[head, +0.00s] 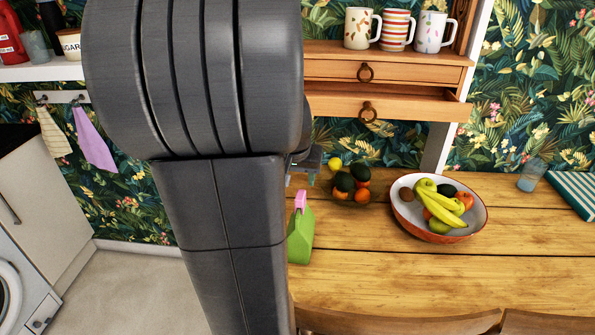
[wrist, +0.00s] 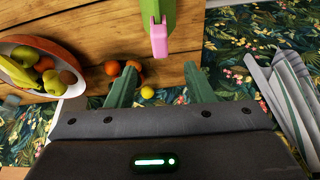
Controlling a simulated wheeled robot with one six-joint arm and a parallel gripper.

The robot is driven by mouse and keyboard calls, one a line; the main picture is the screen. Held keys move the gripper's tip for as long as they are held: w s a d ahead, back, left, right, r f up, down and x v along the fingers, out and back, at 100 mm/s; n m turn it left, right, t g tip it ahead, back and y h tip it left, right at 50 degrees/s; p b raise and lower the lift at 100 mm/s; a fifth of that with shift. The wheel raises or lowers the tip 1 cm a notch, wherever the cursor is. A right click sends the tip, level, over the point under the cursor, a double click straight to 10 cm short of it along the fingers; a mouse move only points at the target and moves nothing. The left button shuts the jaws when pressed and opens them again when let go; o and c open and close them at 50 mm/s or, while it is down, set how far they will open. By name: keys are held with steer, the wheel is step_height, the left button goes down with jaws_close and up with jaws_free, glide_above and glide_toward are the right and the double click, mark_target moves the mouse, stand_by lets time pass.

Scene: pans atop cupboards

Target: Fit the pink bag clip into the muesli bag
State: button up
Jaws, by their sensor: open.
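The green muesli bag (head: 301,240) stands on the wooden table, partly hidden behind my arm in the head view. It also shows at the top edge of the wrist view (wrist: 151,14). The pink bag clip (head: 300,201) is at the top of the bag and touches it in the picture. In the wrist view the clip (wrist: 159,40) points toward my gripper; how deep it sits in the bag cannot be told. My gripper (wrist: 160,78) is open, with its green fingers apart and nothing between them. The clip is ahead of the fingertips, clear of both.
A fruit bowl (head: 408,221) and a smaller dark bowl of fruit (head: 351,200) stand on the table. An open drawer (head: 405,107) juts out above, under a shelf with mugs (head: 397,29). Chair backs (head: 400,323) line the front edge. A glass (head: 531,175) stands at right.

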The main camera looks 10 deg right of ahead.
mark_target(300, 194)
steer(key=shift+v, duration=1.15)
steer(key=shift+f, duration=0.1)
steer(key=x, duration=1.3)
steer(key=shift+w+f, duration=0.2)
steer(key=shift+f, duration=0.05)
steer(key=shift+r, duration=0.1)
